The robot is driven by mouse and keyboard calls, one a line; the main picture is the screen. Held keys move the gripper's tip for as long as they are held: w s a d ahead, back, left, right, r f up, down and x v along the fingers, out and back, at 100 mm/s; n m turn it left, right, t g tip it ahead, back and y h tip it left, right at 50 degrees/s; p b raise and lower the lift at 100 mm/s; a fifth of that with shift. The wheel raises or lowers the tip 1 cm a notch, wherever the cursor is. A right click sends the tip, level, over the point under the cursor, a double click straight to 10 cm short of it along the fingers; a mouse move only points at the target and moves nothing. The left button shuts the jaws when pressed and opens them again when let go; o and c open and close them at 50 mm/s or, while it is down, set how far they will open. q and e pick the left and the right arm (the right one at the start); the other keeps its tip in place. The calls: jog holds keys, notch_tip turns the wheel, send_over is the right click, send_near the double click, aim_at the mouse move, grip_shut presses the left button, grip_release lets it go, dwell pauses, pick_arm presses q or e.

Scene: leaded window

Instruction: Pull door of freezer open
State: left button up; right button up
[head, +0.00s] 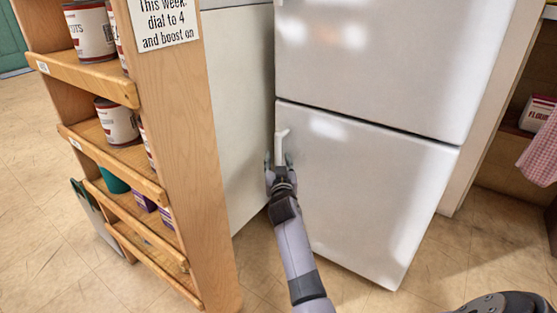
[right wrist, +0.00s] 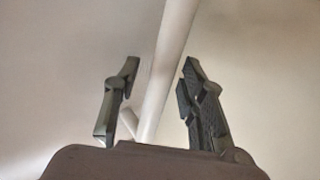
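The white fridge-freezer has an upper door (head: 375,55) and a lower door (head: 365,195), and both look shut. A white upright handle (head: 281,148) is at the top left of the lower door. My right gripper (head: 279,162) is at this handle, with one finger on each side of it. In the right wrist view the handle (right wrist: 167,70) runs between the two fingers of the open gripper (right wrist: 158,100), with a gap on both sides. The lower end of the handle is hidden by the gripper. My left gripper is not in view.
A wooden shelf unit (head: 190,130) with cans and a paper note (head: 163,22) stands close on the left. A white cabinet side (head: 238,110) is beside the fridge. A shelf with a flour box (head: 537,113) and a pink cloth (head: 541,155) are at right.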

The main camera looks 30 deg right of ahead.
jog(key=shift+c, duration=0.4)
grip_shut()
dwell(0.4)
